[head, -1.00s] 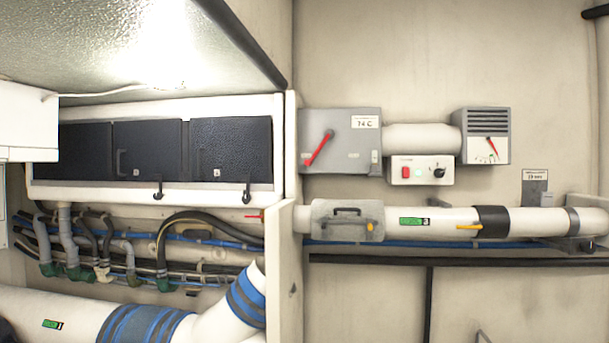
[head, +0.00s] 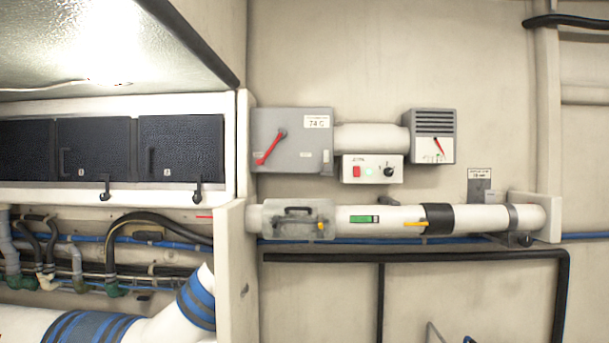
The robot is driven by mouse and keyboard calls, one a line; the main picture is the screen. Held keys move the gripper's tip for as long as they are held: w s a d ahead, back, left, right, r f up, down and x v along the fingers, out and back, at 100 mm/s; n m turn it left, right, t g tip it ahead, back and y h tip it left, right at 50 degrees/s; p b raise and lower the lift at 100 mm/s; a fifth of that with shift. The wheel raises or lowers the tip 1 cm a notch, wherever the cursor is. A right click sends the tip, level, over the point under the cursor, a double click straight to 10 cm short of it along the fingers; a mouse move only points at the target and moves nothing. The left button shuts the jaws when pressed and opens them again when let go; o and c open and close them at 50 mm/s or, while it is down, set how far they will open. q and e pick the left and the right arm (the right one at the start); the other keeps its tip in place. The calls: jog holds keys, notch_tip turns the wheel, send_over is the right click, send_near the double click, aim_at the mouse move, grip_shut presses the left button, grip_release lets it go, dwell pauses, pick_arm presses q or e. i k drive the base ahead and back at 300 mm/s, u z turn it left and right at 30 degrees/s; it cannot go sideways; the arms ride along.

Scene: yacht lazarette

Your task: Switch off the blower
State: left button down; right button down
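A white control box (head: 372,169) is fixed on the back wall under a light pipe. It carries a red switch (head: 356,171), a lit green lamp (head: 369,171) and a black knob (head: 389,172). To its upper left is a grey box (head: 292,150) with a long red lever (head: 271,147) slanting down to the left and a small label that seems to read 74 C. At the pipe's right end is a grey slatted unit (head: 433,123) with a dial and red pointer (head: 438,146). The frames do not label which is the blower. Neither gripper is in view.
Below runs a white pipe (head: 390,220) with a clear cover (head: 297,219), a black band and a yellow lever (head: 415,223). Dark lockers (head: 181,148) and hoses are at left. A white partition edge (head: 231,260) stands between. The wall above the boxes is bare.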

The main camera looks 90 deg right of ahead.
aim_at(356, 169)
jog(key=z, duration=0.75)
jog(key=k, duration=0.9)
jog(key=z, duration=1)
jog(key=k, duration=0.35)
jog(key=z, duration=0.55)
jog(key=i, duration=1.45)
jog(key=u, duration=0.45)
